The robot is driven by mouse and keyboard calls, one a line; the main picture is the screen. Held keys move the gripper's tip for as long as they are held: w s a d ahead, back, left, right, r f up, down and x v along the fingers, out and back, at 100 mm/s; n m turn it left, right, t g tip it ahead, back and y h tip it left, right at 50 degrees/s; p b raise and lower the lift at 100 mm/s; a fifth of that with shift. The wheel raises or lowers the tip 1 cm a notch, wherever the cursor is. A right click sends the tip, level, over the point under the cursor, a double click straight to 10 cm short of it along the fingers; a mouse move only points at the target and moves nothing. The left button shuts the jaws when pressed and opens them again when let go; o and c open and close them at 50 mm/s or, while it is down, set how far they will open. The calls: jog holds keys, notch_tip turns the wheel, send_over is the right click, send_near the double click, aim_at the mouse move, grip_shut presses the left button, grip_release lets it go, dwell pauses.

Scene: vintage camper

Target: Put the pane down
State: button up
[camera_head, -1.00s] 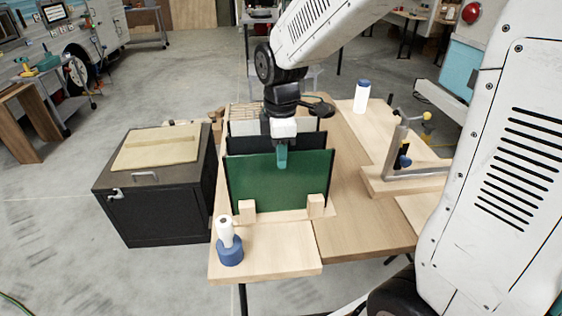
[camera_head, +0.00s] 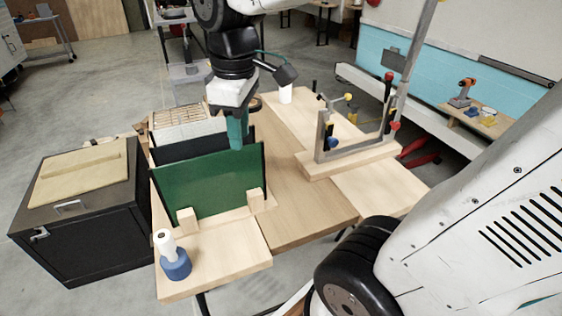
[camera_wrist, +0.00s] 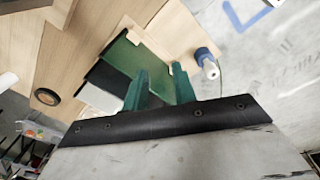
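A green pane (camera_head: 208,187) stands upright in a wooden rack, behind two small wood blocks (camera_head: 187,219) at the front of the table. My gripper (camera_head: 237,140) is at the pane's top edge, right of its middle, with its teal fingers pointing down.
A blue-and-white bottle (camera_head: 174,262) stands at the table's front corner. A black cabinet (camera_head: 85,243) is on the left. A metal clamp frame on a wooden base (camera_head: 345,160) stands right, with a white container (camera_head: 285,94) behind. Table wood (camera_head: 297,205) right of the rack is clear.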

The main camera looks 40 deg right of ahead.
jog(key=s+d+f+m, duration=0.1)
jog(key=s+f+m, duration=0.1)
jog(key=s+m, duration=0.5)
jog(key=shift+s+f+m+t, duration=0.25)
jog(key=shift+s+m+t, duration=0.05)
jog(key=shift+s, duration=1.8)
jog(key=shift+d, duration=0.1)
